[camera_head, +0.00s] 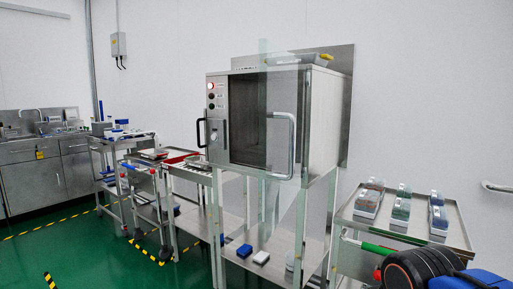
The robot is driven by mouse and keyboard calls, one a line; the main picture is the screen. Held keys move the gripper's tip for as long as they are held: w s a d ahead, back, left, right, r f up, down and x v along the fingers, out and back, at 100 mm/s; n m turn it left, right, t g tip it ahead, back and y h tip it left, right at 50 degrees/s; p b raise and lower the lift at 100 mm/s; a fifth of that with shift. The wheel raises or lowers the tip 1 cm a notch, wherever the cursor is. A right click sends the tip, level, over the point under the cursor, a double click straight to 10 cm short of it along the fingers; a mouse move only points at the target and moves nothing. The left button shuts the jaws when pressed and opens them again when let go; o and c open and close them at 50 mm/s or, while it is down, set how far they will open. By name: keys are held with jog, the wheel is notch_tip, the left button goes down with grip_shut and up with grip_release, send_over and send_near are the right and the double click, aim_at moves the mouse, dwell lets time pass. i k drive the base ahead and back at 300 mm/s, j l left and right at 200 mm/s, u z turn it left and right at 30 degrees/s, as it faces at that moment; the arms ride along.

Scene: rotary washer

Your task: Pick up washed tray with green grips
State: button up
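A steel washer cabinet (327,120) with dark glass stands on a steel frame in the middle of the view. A clear glass panel with a vertical handle (291,150) shows at its front; I cannot tell how far it is open. No tray can be made out inside. At the lower right, a green grip (376,248) shows at the near left of a steel cart top (455,222). I cannot make out a separate green-gripped tray there. My gripper's fingers are not in view.
Black and blue machine parts, likely my arm, fill the lower right corner. Left of the washer, carts hold red-edged trays (180,158) and blue items. A shelf (275,243) under the washer carries small boxes. Green floor (100,262) is clear at the lower left.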

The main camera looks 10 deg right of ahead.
aim_at(199, 161)
jog(key=u, duration=0.8)
jog(key=i+j+u, duration=0.15)
jog(key=i+u, duration=0.15)
jog(key=i, duration=0.2)
jog(key=i+u, duration=0.25)
jog(key=i, duration=3.65)
jog(key=i+z, duration=0.1)
jog(key=i, duration=0.35)
jog(key=i+j+z, duration=0.1)
jog(key=i, duration=0.4)
jog(key=i+j+z, duration=0.1)
jog(key=i, duration=0.35)
jog(key=j, duration=0.1)
